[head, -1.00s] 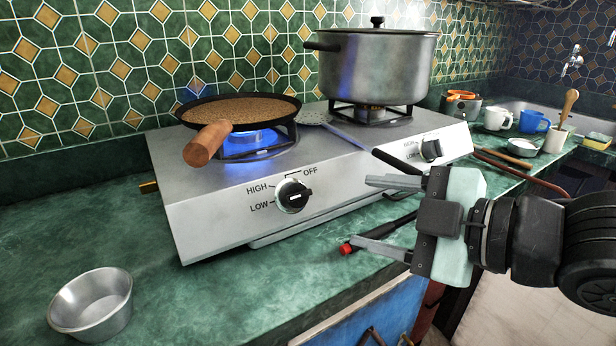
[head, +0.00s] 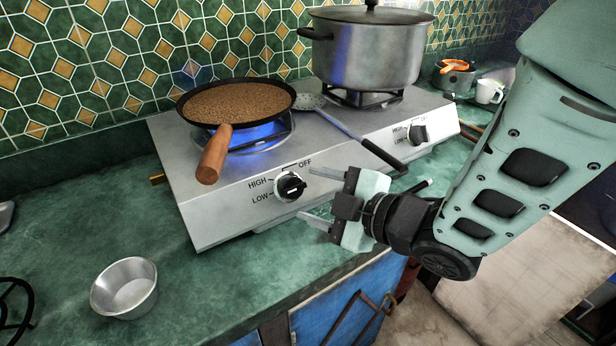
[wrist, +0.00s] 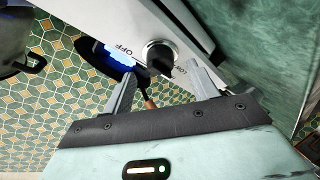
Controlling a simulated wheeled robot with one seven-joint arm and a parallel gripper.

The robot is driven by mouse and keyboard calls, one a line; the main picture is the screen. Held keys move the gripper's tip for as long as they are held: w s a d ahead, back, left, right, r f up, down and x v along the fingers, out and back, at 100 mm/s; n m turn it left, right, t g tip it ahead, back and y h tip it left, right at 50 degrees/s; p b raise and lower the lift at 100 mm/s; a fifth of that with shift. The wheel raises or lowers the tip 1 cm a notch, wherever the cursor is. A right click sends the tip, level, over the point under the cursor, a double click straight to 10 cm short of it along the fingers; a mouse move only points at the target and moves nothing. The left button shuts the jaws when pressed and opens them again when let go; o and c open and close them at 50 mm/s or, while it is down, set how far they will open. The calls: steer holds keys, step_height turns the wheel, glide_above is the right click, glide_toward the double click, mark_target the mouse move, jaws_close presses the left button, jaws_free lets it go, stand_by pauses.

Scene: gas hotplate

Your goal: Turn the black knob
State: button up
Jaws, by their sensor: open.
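The left black knob (head: 290,186), with a silver rim, is on the stove's front face beside the printed words HIGH, LOW and OFF. A blue flame shows under the pan on the left burner. My gripper (head: 307,193) is open just to the right of this knob, with its fingers pointing at it. In the wrist view the knob (wrist: 160,55) lies ahead of the gap between my fingertips (wrist: 160,72). The gripper is empty, and I cannot tell if a finger touches the knob. A second, similar knob (head: 417,134) is on the right of the stove (head: 225,205).
A pan with a wooden handle (head: 213,155) sticks out over the stove's front edge. A large pot (head: 366,50) stands on the right burner. A slotted spatula (head: 345,130) lies between. A metal bowl (head: 125,288) is on the green counter, clear around it.

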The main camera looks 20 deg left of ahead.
mark_target(298, 190)
steer(key=shift+x, duration=1.75)
steer(key=c, duration=1)
